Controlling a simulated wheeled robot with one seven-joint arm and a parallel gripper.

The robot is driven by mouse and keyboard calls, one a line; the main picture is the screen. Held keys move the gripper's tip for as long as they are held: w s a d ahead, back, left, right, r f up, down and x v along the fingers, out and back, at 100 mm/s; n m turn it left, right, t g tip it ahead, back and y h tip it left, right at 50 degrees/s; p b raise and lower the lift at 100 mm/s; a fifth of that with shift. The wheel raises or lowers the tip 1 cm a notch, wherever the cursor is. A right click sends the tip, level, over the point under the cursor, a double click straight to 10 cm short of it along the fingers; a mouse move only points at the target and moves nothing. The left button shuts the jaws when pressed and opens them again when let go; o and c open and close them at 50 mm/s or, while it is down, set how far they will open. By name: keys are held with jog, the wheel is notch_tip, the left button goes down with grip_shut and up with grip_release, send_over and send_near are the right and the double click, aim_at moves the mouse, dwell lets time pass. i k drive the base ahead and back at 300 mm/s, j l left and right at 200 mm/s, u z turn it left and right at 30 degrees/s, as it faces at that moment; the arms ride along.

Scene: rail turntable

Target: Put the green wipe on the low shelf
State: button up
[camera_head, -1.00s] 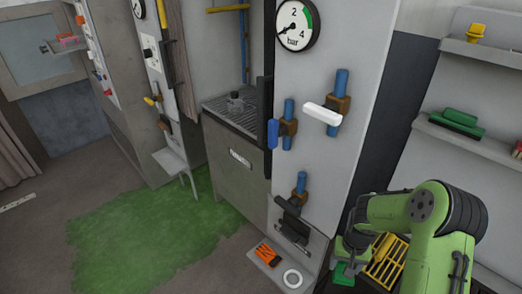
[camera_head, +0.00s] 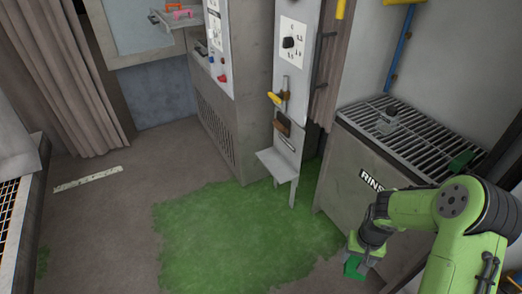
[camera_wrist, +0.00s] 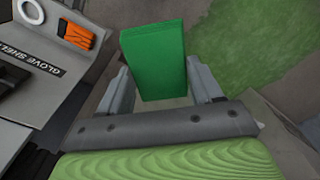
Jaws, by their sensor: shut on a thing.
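The green wipe (camera_wrist: 155,62) is a flat green block held between the two fingers of my gripper (camera_wrist: 161,88) in the wrist view. In the head view the wipe (camera_head: 352,268) shows at the tip of my gripper (camera_head: 362,254), low on the right, in front of the rinse unit and above the floor. A small low grey shelf (camera_head: 276,164) juts from the foot of the narrow panel at the centre. Its top looks bare, and my gripper is to the right of it and apart from it.
The rinse unit (camera_head: 360,195) with a grated top stands at the right; a green piece (camera_head: 461,161) lies at its edge. A green patch (camera_head: 230,230) covers the floor. In the wrist view, the glove shelf (camera_wrist: 62,85) with orange gloves (camera_wrist: 76,33) is at left.

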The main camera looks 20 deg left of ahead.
aim_at(285, 172)
jog(key=i+j+u, duration=0.15)
jog(key=i+j, duration=0.8)
jog(key=j, duration=0.25)
jog(key=i+j+u, duration=0.15)
jog(key=i+j, duration=0.9)
jog(key=i, duration=0.5)
